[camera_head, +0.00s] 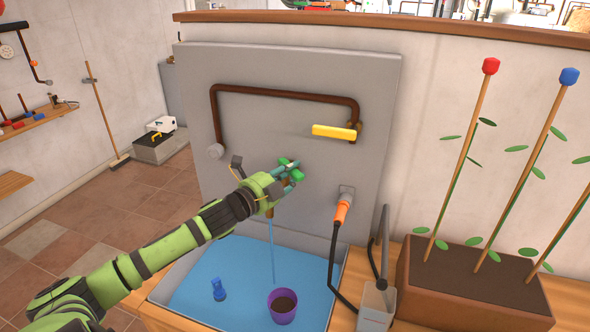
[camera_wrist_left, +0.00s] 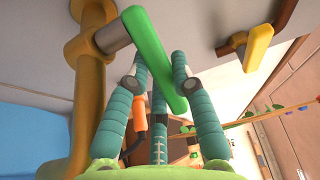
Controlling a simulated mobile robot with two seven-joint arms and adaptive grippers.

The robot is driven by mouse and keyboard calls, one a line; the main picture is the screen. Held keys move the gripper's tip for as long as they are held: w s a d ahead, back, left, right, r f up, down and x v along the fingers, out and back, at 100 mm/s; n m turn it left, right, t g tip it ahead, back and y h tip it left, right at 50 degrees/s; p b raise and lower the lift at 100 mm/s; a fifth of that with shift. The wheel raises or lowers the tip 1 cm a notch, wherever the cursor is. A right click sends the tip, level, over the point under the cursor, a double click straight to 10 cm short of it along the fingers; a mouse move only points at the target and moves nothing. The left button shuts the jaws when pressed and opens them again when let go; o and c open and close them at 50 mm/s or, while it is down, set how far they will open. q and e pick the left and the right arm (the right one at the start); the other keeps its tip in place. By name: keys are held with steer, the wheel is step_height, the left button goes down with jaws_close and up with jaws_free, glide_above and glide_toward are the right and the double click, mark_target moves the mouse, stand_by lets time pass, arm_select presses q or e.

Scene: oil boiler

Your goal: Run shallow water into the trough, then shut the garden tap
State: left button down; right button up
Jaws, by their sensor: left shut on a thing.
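The garden tap's green handle (camera_head: 284,162) sits on the grey back panel, above the trough (camera_head: 168,285). My left gripper (camera_head: 285,174) is shut on the green handle. In the left wrist view the teal fingers (camera_wrist_left: 157,75) close around the handle (camera_wrist_left: 147,42), beside the brass tap body (camera_wrist_left: 92,80). A thin blue stream (camera_head: 271,245) runs from the spout down into the trough. Blue water (camera_head: 235,262) covers the trough floor; its depth is hard to judge. A purple pot (camera_head: 283,308) with dark fill and a small blue object (camera_head: 218,289) stand in the trough. My right gripper is out of view.
A yellow lever (camera_head: 334,131) on a brown pipe (camera_head: 285,91) is up and right of the tap. A planter (camera_head: 470,290) with tall stakes fills the right side.

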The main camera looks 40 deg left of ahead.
mark_target(288, 173)
arm_select(q)
steer(key=m+g+h+b, duration=0.1)
steer(key=m+h, duration=0.1)
steer(key=h, duration=0.1)
steer(key=s+a+m+g+h+b, duration=0.1)
steer(key=m+h+b, duration=0.1)
steer(key=h, duration=0.1)
steer(key=a+m+g+h+b, duration=0.1)
steer(key=m+h+b, duration=0.1)
steer(key=shift+s+h, duration=0.4)
steer(key=shift+s+a+m+g+h+b, duration=0.15)
steer(key=shift+m+g+h+b, duration=0.3)
steer(key=shift+m+g+h, duration=0.2)
steer(key=shift+s+a+m+g+h+b, duration=0.15)
steer(key=shift+m+g+h+b, duration=0.25)
steer(key=shift+m+g+h, duration=0.25)
steer(key=shift+a+m+g+h, duration=0.15)
steer(key=shift+m+g+h, duration=0.15)
steer(key=shift+g+h, duration=0.2)
steer(key=c, duration=1.3)
jaws_free()
